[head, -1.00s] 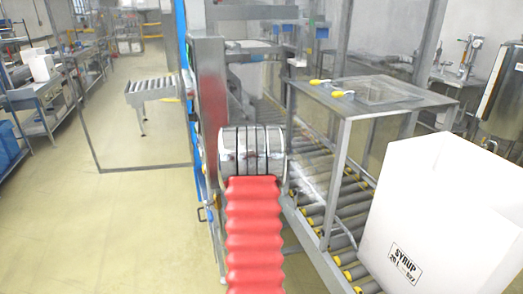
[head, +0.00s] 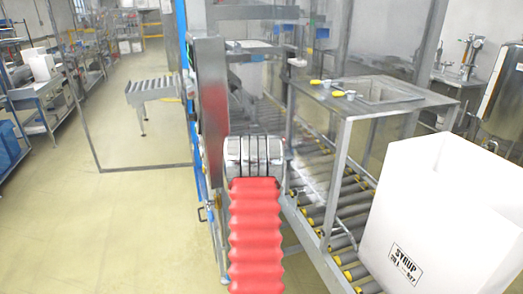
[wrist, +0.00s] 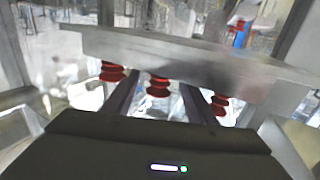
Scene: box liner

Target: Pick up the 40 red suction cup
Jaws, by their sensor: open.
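Three red ribbed suction cups hang in a row under a grey metal bar (wrist: 190,58) in the wrist view: a left cup (wrist: 112,72), a middle cup (wrist: 158,87) and a right cup (wrist: 219,104). My gripper (wrist: 161,88) is open, its two dark fingers pointing toward the bar. The middle cup shows between the fingers, with a gap on each side. Whether the fingertips are level with it in depth I cannot tell. The bar hides the tops of the cups. No cup can be made out in the head view, where my arm covers part of the machine.
An open white box (head: 440,215) marked SYRUP stands at the right.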

